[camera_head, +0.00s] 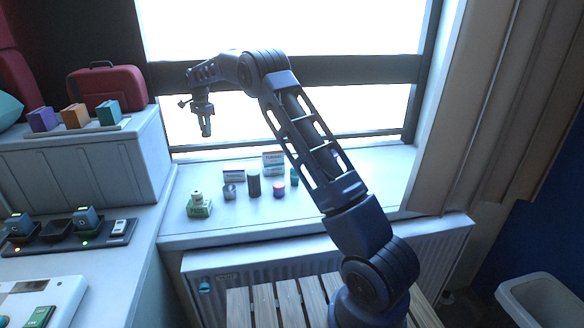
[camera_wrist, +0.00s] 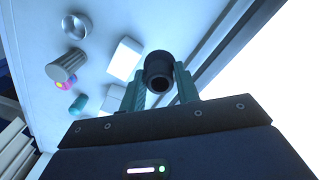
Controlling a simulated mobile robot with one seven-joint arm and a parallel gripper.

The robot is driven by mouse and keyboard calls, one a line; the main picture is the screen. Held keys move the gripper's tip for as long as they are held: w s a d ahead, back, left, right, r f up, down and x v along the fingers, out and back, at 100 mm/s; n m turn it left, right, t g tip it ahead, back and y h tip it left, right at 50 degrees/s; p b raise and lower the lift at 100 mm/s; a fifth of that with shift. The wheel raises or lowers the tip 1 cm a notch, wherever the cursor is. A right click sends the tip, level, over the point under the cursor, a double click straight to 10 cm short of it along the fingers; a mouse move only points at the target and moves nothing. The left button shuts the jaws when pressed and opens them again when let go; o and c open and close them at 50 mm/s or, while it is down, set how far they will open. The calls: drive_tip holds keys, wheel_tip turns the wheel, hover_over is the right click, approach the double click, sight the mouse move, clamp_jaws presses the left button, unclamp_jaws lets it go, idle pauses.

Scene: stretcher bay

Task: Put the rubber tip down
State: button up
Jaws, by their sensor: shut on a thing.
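The rubber tip (camera_wrist: 158,70) is a dark, hollow, round piece with its open end showing in the wrist view. My gripper (camera_wrist: 160,88) is shut on it, one finger on each side. In the head view my gripper (camera_head: 206,130) hangs pointing down, high in front of the bright window and above the sill. The tip is too small and dark there to tell apart from the fingers. Below and beyond it, the wrist view shows the white sill (camera_wrist: 110,25), apart from the tip.
A grey cabinet (camera_head: 90,165) stands left. The sill's right part looks clear.

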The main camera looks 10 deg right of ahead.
drive_tip(key=w+d, duration=0.1)
drive_tip(key=d, duration=2.2)
drive_tip(key=shift+w+r, duration=0.25)
drive_tip(key=shift+w, duration=0.05)
drive_tip(key=shift+n, duration=0.3)
drive_tip(key=s+d, duration=0.1)
drive_tip(key=d, duration=0.5)
drive_tip(key=s+d, duration=0.2)
drive_tip(key=d, duration=0.5)
drive_tip(key=s+d, duration=0.2)
drive_tip(key=d, duration=0.4)
drive_tip(key=shift+d+f, duration=0.25)
wheel_tip(320, 180, down, 20)
drive_tip(key=shift+d+r, duration=0.1)
drive_tip(key=o, duration=0.9)
drive_tip(key=shift+o, duration=0.3)
